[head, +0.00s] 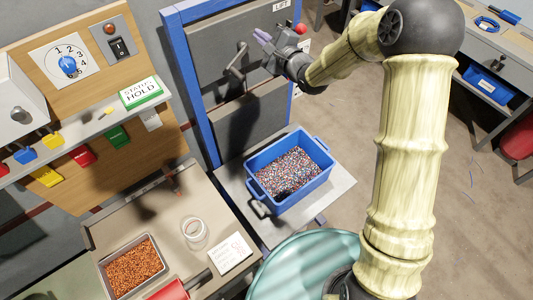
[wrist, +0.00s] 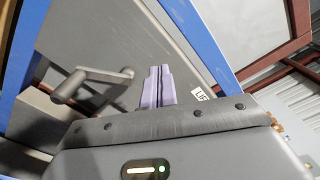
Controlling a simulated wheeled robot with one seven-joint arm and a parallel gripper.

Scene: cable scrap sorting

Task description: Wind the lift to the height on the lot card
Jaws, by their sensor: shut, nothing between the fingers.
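The lift is a blue frame (head: 181,75) with grey panels and a crank handle (head: 238,60) on its front. The crank also shows in the wrist view (wrist: 92,82), left of my fingers. A blue crate (head: 262,181) full of coloured granules sits on the lift's grey platform (head: 335,192), low down. My gripper (head: 262,36) is beside the crank at its upper right, apart from it, with its pale purple fingers together and empty. The fingers also show in the wrist view (wrist: 158,84).
A bench (head: 215,207) at left holds a tray of orange-brown granules (head: 153,262), a clear ring-shaped item (head: 194,232) and a red item (head: 172,291). A numbered dial (head: 68,65) and a switch (head: 119,47) are on the wooden board. Floor right of the platform is clear.

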